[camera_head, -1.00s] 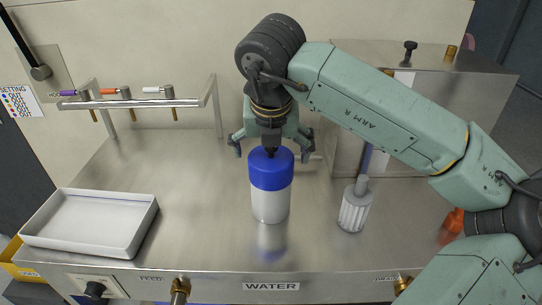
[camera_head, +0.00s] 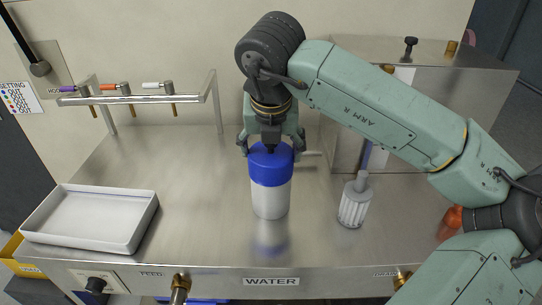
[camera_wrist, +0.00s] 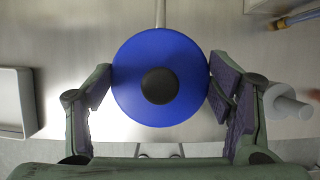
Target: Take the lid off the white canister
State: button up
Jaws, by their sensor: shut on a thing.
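The white canister (camera_head: 270,201) stands upright on the steel worktop. Its blue lid (camera_head: 270,171) is seated on top of it. My gripper (camera_head: 271,148) is above the canister and is shut on the lid, one finger on each side. In the wrist view the lid (camera_wrist: 160,104) is a blue disc with a dark round knob at its centre, between my fingers (camera_wrist: 160,88). The canister body is hidden under the lid in that view.
An empty white tray (camera_head: 64,241) lies at the left. A rail with coloured-handled tools (camera_head: 130,101) is at the back left, and a steel housing (camera_head: 430,75) at the back right. The worktop between tray and canister is clear.

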jog(key=shift+c, duration=0.4)
notch_tip(320, 180, up, 10)
jog(key=shift+b, duration=0.8)
jog(key=shift+a, duration=0.1)
